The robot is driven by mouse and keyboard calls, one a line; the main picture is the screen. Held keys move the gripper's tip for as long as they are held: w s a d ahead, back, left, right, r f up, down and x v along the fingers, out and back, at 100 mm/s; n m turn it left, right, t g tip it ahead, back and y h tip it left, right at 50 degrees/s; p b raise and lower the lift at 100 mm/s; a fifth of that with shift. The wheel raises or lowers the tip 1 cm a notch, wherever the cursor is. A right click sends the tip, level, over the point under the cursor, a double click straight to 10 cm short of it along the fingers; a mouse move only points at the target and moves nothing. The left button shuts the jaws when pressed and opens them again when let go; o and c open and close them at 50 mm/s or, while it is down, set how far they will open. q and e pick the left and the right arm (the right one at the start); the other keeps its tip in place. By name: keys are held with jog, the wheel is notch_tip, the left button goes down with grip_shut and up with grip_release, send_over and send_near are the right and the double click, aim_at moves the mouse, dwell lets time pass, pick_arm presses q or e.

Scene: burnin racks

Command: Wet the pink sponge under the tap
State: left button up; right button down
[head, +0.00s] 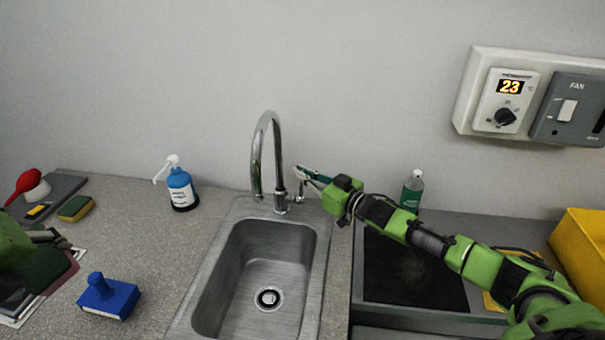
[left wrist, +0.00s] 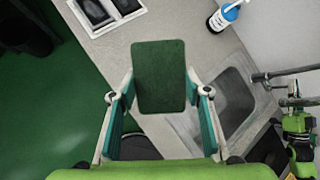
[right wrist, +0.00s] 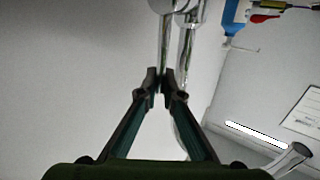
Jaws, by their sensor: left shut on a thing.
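My left gripper (left wrist: 160,82) is shut on the pink sponge (left wrist: 160,72); its dark green face fills the middle of the left wrist view. In the head view only a pink edge of the sponge (head: 69,274) shows at the left, over the counter and away from the sink. The chrome tap (head: 279,160) stands behind the steel sink (head: 322,235), and no water is visible. My right gripper (head: 302,174) is at the tap's lever (head: 301,190). In the right wrist view its fingertips (right wrist: 163,84) are close together beside a chrome rod; their grip is unclear.
A blue pump bottle (head: 180,188) stands left of the tap, and a green bottle (head: 412,190) stands right of it. A yellow-green sponge (head: 75,208) and a blue-handled block (head: 107,297) lie on the left counter. A yellow bin (head: 583,250) is far right. The basin looks empty.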

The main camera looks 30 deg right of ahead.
pick_arm(q)
jog(key=shift+f+b, duration=0.55)
pick_arm(e)
jog(key=shift+s+a+f+n, duration=0.25)
jog(key=shift+n, duration=0.05)
pick_arm(q)
jog(key=shift+f, duration=0.2)
pick_arm(e)
jog(key=shift+s+a+y, duration=0.1)
jog(key=shift+s+y, duration=0.05)
jog(key=shift+y, duration=0.15)
pick_arm(q)
jog(key=shift+f+b, duration=0.1)
jog(key=shift+b, duration=0.2)
pick_arm(e)
jog(key=shift+s+a+r+n+t, duration=0.1)
jog(key=shift+r+n+t, duration=0.1)
jog(key=shift+n+t, duration=0.15)
jog(key=c, duration=2.2)
grip_release()
